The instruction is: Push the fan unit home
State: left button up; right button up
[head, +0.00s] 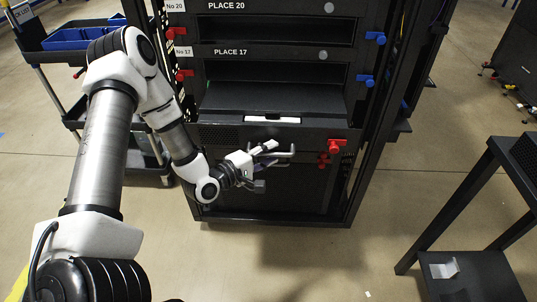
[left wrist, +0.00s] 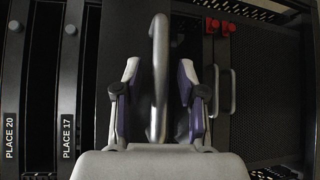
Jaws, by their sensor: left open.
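The fan unit, as far as I can tell, is the dark unit (head: 225,135) below the PLACE 17 slot in the head view. Its top surface shows and its front stands out from the rack (head: 365,115). A grey bar handle (head: 290,153) is on its front. My left gripper (head: 265,161) is at this handle, open. In the left wrist view the handle (left wrist: 159,40) runs between the two spread fingers of the left gripper (left wrist: 160,72), with gaps on both sides. My right gripper is not in view.
Red knobs (head: 336,145) sit at the unit's right front, and blue knobs (head: 366,79) at the rack's right post. A second handle (left wrist: 224,90) shows in the left wrist view. A cart with blue bins (head: 70,38) stands left; a dark table (head: 470,175) stands right.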

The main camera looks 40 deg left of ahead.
pick_arm(q)
jog(key=shift+c, duration=0.2)
grip_shut()
